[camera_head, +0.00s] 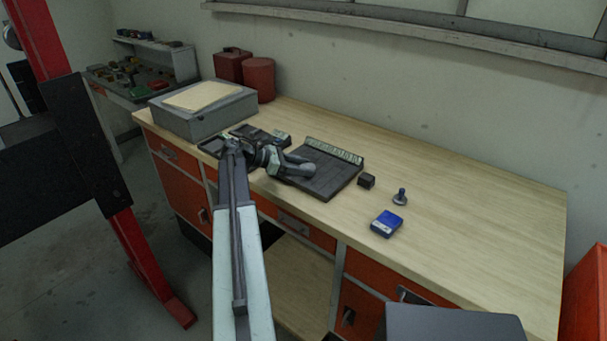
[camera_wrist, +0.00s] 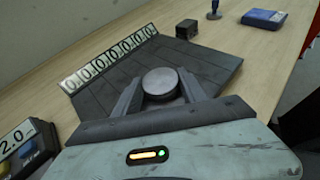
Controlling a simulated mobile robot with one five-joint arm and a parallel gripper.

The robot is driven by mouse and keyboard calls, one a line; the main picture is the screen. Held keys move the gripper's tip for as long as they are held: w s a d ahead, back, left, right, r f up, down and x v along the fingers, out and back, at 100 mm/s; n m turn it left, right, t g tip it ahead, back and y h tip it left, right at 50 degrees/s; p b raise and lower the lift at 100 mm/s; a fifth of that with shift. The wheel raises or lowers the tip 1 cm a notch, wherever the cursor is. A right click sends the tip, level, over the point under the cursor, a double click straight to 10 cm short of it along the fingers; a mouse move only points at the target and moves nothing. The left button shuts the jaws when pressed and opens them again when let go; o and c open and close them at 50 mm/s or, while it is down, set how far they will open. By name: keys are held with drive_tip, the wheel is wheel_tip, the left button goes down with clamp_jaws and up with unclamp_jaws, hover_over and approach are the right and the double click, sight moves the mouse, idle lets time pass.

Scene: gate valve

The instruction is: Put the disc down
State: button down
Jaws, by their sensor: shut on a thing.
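A round grey disc (camera_wrist: 161,81) sits between the two fingers of my gripper (camera_wrist: 161,88) in the wrist view. The fingers are shut on its sides. The disc is over a dark slatted board (camera_wrist: 210,66) with a row of white number plates (camera_wrist: 110,60) along its back edge. I cannot tell whether the disc touches the board. In the head view my gripper (camera_head: 299,166) is over the left part of the board (camera_head: 335,183), and the disc cannot be made out there.
Right of the board are a small dark block (camera_head: 366,181), a knobbed peg (camera_head: 400,197) and a blue box (camera_head: 386,223). A dark tray (camera_wrist: 28,150) labelled 2.0 lies left. A grey box (camera_head: 205,115) and red canisters (camera_head: 259,80) stand behind. The bench's right end (camera_head: 490,220) is clear.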

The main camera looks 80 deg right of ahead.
drive_tip(key=shift+r, duration=0.1)
drive_tip(key=c, duration=0.7)
unclamp_jaws()
drive_tip(key=shift+o, duration=0.2)
drive_tip(key=shift+r, duration=0.15)
drive_tip(key=p+v, duration=0.4)
drive_tip(key=v, duration=0.6)
drive_tip(key=shift+w+a+r+p, duration=0.1)
drive_tip(key=shift+w+p, duration=0.2)
drive_tip(key=shift+p, duration=0.05)
drive_tip(key=shift+w+a+r, duration=0.15)
drive_tip(key=shift+w+a, duration=0.1)
drive_tip(key=shift+w, duration=0.3)
